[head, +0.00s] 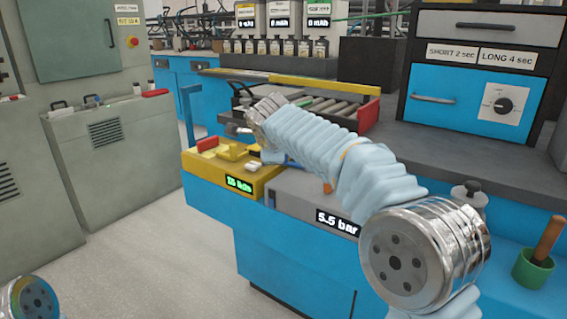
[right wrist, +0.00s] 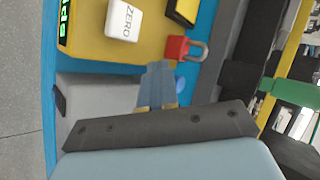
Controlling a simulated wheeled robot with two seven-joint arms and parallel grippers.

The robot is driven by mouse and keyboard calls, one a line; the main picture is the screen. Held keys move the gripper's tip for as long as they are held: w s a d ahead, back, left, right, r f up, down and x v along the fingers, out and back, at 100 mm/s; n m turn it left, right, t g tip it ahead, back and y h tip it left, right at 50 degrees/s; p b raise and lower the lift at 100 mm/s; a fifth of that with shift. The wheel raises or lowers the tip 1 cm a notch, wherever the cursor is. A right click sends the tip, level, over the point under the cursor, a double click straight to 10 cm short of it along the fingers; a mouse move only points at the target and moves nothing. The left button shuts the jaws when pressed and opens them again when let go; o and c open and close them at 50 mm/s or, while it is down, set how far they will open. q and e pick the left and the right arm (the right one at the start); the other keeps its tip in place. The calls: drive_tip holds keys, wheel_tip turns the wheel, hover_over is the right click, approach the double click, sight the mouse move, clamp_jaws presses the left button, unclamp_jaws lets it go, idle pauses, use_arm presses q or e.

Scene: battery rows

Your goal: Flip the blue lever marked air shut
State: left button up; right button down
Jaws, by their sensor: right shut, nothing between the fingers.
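A grey box (head: 300,197) with a "5.5 bar" display (head: 338,222) sits on the blue bench; its side also shows in the right wrist view (right wrist: 98,95). In the head view my right arm hides most of this area. My left gripper is out of view.
A yellow box (head: 212,173) with a green readout adjoins the grey box. It carries a white ZERO button (right wrist: 124,20). A red padlock (right wrist: 178,48) lies just ahead of my fingers. A roller conveyor (head: 325,105) stands behind. A green pot (head: 533,268) is at right.

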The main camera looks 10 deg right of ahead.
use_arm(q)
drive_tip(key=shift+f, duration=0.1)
use_arm(e)
drive_tip(key=shift+w+d, duration=0.25)
drive_tip(key=shift+w, duration=0.45)
drive_tip(key=shift+w, duration=0.1)
drive_tip(key=shift+r, duration=0.15)
